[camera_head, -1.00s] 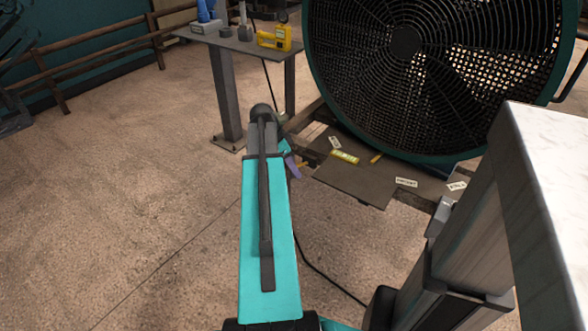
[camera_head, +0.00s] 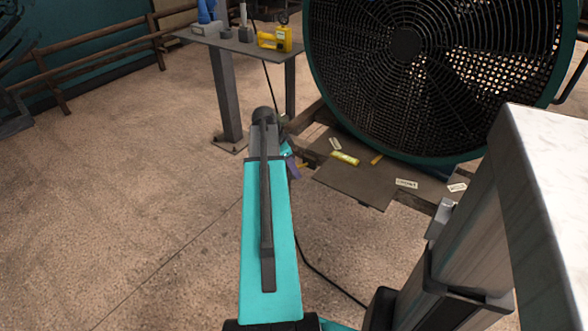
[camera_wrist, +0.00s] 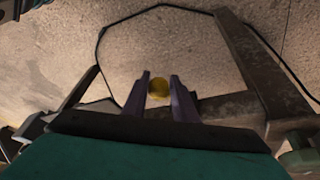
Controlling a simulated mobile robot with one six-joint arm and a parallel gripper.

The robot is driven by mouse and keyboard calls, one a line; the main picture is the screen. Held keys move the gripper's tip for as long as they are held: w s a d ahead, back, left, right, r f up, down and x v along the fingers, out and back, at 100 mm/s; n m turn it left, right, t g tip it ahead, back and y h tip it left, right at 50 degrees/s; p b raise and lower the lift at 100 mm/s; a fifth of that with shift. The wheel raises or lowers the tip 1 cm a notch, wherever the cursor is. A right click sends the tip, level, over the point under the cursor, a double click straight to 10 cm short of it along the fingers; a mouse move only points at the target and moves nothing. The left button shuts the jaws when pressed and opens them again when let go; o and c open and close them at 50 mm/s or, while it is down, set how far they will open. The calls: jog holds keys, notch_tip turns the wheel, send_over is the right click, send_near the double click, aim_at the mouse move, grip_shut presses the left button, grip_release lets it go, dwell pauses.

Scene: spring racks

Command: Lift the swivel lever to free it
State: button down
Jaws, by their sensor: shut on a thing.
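In the wrist view, my gripper (camera_wrist: 160,80) has its two purple fingers closed on a rounded yellow piece (camera_wrist: 158,88). I take this piece for the end of the swivel lever. The rest of the lever is hidden or too dark to tell apart, so I cannot tell its angle. In the head view, a purple finger of my gripper (camera_head: 291,168) shows just past the end of my teal arm, by the left edge of the low platform. My arm covers most of the gripper there, and the grip itself is not visible.
A large round fan (camera_head: 405,45) with a teal rim stands behind the low platform (camera_head: 350,187), which carries several labels and a yellow level (camera_head: 345,158). A grey table (camera_head: 240,42) holds a yellow device (camera_head: 276,38). A cable (camera_head: 325,272) crosses the floor. Floor at left is clear.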

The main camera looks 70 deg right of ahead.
jog(key=shift+s+d+r+y+p, duration=0.2)
jog(key=shift+r+y+p, duration=0.25)
jog(key=shift+p, duration=0.4)
jog(key=shift+s+a, duration=0.1)
jog(key=c, duration=1.5)
grip_release()
jog(key=shift+w+r, duration=0.35)
jog(key=shift+r, duration=0.15)
jog(key=p+v, duration=0.1)
jog(key=v, duration=1.1)
jog(key=shift+a+r, duration=0.15)
jog(key=shift+r, duration=0.15)
